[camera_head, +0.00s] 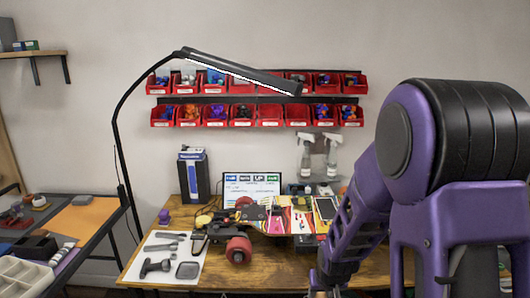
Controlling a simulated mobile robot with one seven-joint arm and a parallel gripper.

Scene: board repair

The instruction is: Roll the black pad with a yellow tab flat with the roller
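I cannot make out for sure which thing is the black pad with a yellow tab. A dark flat panel (325,208) with a light yellowish edge lies on the right of the opened board (277,222) on the wooden table. A black tool with a wide head (155,266), possibly the roller, lies on the white mat (165,250) at the table's front left. My purple arm comes down on the right and hides part of the table. Only a small part of my gripper (322,291) shows at the bottom edge; its fingers are not clear.
Several more tools and a dark square piece (187,270) lie on the mat. The board's red wheel (238,249) is close to the mat's right. A black lamp (240,72) arches over the table. Spray bottles (331,155) and red bins (215,116) are behind. Bare wood (290,266) shows at front centre.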

